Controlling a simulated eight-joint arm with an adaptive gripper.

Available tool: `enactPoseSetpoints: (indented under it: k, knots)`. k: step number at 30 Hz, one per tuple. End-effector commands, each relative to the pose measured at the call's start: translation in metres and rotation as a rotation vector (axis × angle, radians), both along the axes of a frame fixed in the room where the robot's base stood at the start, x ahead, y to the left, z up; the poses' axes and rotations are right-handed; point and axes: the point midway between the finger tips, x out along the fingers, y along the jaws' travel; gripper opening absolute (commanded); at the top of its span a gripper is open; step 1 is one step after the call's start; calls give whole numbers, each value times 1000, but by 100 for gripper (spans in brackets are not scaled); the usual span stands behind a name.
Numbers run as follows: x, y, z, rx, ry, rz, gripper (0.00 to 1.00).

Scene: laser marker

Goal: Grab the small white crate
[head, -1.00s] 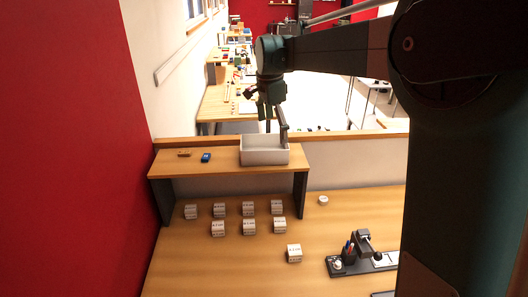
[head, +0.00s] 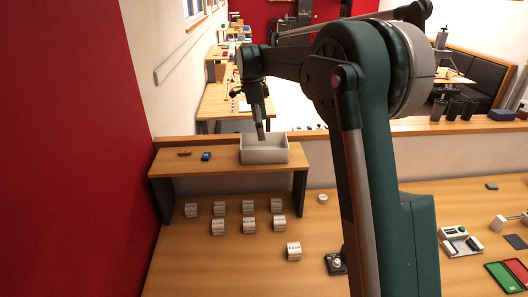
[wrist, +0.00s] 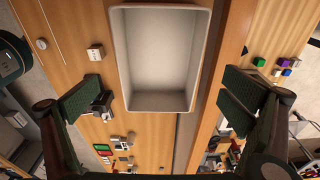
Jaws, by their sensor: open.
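The small white crate (head: 264,158) stands upright on the raised wooden shelf, near its right end. It is open at the top and looks empty in the wrist view (wrist: 166,112). My gripper (head: 263,136) points down at the crate from above, near the middle of its opening in the head view. In the wrist view my gripper (wrist: 165,98) is open, with one finger pad on each side of the crate and gaps between. The head view does not show clearly whether the fingertips touch it.
A blue item (head: 206,156) and a brown item (head: 184,153) lie on the shelf (head: 225,168) left of the crate. Several white labelled blocks (head: 249,226) stand on the table below. A low wall (head: 400,128) runs behind the shelf.

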Motion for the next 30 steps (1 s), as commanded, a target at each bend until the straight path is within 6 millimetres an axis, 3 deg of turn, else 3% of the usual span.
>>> enactPoseSetpoints:
  k: [5,15,30]
  knots:
    - [0,0,-2,0,0,0,100]
    - [0,-4,-24,0,0,0,100]
    - [0,-5,-31,0,-1,1,100]
